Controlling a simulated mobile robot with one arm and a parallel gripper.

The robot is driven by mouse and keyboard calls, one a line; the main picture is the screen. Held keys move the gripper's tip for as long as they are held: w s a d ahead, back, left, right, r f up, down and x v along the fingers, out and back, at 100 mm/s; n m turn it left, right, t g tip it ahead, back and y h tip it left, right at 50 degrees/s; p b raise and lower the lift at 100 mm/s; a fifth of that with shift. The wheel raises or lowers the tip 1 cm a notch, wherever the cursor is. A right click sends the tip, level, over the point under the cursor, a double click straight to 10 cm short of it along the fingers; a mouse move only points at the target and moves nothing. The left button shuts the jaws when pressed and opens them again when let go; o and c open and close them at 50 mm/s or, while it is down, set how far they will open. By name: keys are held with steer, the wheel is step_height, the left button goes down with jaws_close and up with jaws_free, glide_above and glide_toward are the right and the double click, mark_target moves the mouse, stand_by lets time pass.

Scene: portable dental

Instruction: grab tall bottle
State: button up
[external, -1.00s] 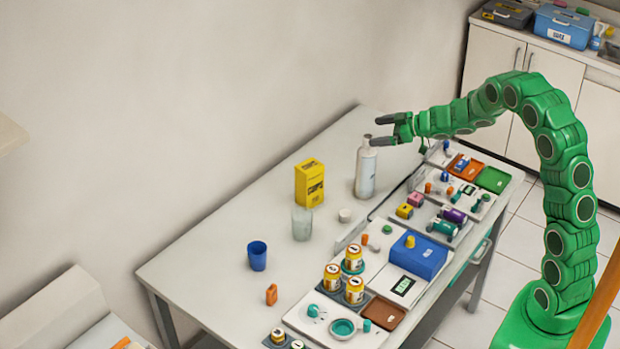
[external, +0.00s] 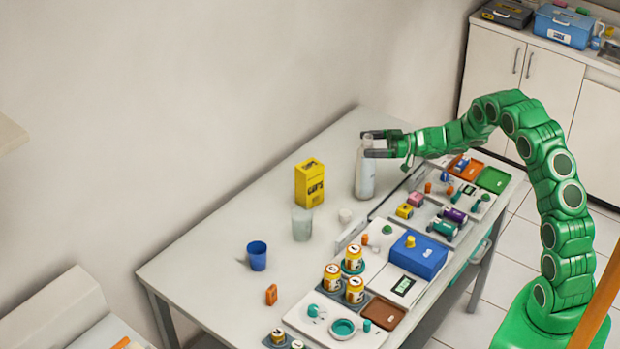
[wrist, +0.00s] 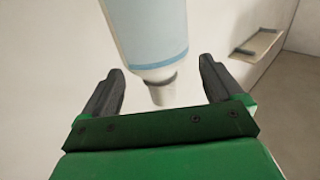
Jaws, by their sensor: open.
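The tall bottle (external: 365,178) is white with a pale label and stands upright near the back of the table. My gripper (external: 369,143) is at the height of the bottle's upper part, with its two dark fingers open. In the wrist view the bottle (wrist: 146,32) shows its body, pale blue band and narrow neck. The neck lies between the open fingers of my gripper (wrist: 163,85), with a visible gap on each side. Neither finger appears to touch it.
Trays with small coloured items (external: 440,215) line the table's right side. A blue cup (external: 257,256) stands further left.

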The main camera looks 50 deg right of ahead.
mark_target(358, 160)
step_height(358, 160, down, 6)
steer(key=shift+r, duration=0.1)
steer(key=shift+w+a+f, duration=0.35)
steer(key=shift+w+a, duration=0.65)
steer(key=shift+w, duration=0.15)
steer(key=c, duration=1.2)
steer(key=shift+r, duration=0.2)
